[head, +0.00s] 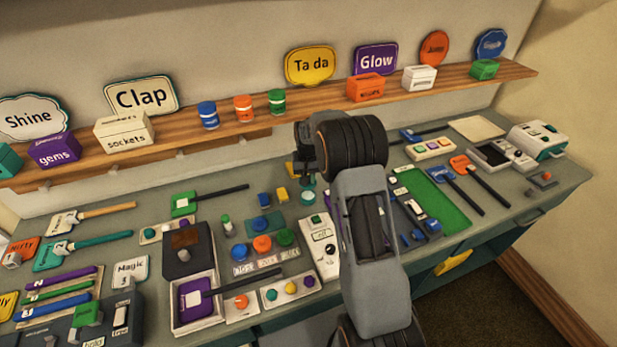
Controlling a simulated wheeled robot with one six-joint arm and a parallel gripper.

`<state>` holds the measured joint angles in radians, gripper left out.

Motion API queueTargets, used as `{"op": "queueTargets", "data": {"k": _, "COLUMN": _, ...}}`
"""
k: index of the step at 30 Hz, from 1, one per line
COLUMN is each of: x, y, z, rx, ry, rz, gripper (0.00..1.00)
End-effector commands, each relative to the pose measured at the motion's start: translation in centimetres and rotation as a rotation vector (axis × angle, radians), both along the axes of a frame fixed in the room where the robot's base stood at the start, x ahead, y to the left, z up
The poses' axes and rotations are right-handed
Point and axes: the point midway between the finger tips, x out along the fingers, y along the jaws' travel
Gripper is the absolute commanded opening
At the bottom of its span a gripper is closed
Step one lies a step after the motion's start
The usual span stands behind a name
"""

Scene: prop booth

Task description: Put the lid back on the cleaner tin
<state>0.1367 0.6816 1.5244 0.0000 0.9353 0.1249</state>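My gripper (307,160) hangs over the back middle of the bench, left of my dark wrist. Its fingers are small and partly hidden, so I cannot tell whether they are open or hold anything. Just below it is a small round teal thing (307,196), which may be the cleaner tin or its lid; I cannot tell which. Blue (239,252), orange (262,243) and green (286,237) round pieces sit in a row in front of it, by small labels. No readable cleaner label shows.
A wooden shelf (440,84) along the wall holds boxes and blue (208,114), orange (243,108) and green (276,102) tins. A white switch box (318,246) stands near the front. A green mat (437,200) lies right of my arm. The bench is crowded.

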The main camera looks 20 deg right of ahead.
Motion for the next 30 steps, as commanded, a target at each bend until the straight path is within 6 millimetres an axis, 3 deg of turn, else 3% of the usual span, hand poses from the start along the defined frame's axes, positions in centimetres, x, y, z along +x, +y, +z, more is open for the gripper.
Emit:
{"op": "queueTargets", "data": {"k": 16, "x": 0.0, "y": 0.0, "z": -4.8, "rx": 0.000, "ry": 0.001, "rz": -0.001, "gripper": 0.00}}
{"op": "queueTargets", "data": {"k": 30, "x": 0.0, "y": 0.0, "z": -5.4, "rx": 0.000, "ry": 0.000, "rz": -0.001, "gripper": 0.00}}
